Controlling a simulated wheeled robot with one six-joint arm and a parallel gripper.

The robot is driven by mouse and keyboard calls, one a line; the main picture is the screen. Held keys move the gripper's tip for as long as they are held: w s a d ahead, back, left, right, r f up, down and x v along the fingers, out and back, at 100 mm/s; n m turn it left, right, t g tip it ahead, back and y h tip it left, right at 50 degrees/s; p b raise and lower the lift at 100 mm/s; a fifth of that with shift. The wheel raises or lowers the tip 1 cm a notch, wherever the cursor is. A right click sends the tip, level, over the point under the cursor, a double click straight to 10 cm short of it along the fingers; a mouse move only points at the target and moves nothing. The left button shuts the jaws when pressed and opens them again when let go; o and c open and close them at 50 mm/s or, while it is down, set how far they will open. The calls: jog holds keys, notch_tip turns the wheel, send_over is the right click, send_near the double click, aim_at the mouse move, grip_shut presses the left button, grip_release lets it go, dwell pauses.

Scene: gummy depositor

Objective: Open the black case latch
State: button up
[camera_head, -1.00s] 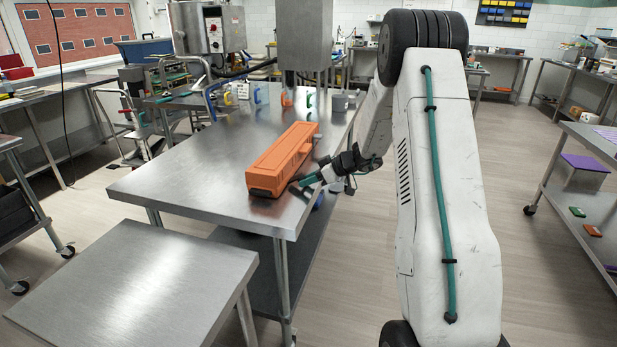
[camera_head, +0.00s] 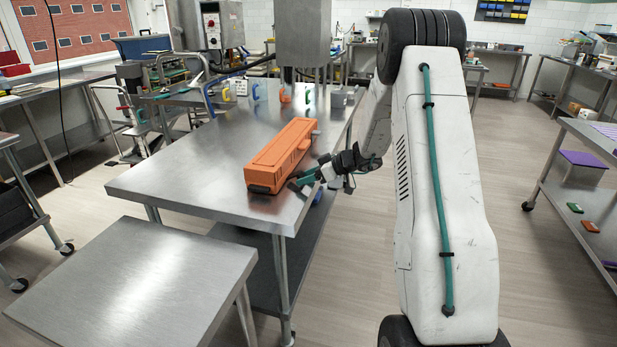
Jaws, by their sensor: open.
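A long orange case (camera_head: 281,153) lies on the steel table near its front right corner. A dark part (camera_head: 261,188) shows low on its near end; I cannot tell whether this is the black latch. My gripper (camera_head: 294,184) reaches in from the right, low beside the near right corner of the case. Its jaws are open and point left toward the case. I cannot tell whether a finger touches it. The side of the case facing my gripper is partly hidden.
The steel table (camera_head: 190,165) is clear left of the case. A lower steel table (camera_head: 130,275) stands in front. Several small coloured objects stand at the table's back, near a grey container (camera_head: 339,99). A steel machine (camera_head: 303,35) rises behind.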

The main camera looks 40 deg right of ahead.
jog(key=v, duration=0.7)
jog(key=shift+s+d+r, duration=0.2)
jog(key=shift+s, duration=0.05)
dwell(0.3)
jog(key=s+a+r+m+g+h, duration=0.2)
jog(key=s+a+r, duration=0.3)
jog(key=s+a, duration=0.4)
jog(key=s+a+r+m+g+h, duration=0.2)
jog(key=s+a+r, duration=0.3)
jog(key=s+a, duration=0.5)
jog(key=s+a+r+m+g+h, duration=0.2)
jog(key=s+a, duration=0.7)
jog(key=s, duration=0.9)
jog(key=shift+a+r+g+h, duration=0.25)
jog(key=shift+r+g+h, duration=0.7)
jog(key=shift+r, duration=0.6)
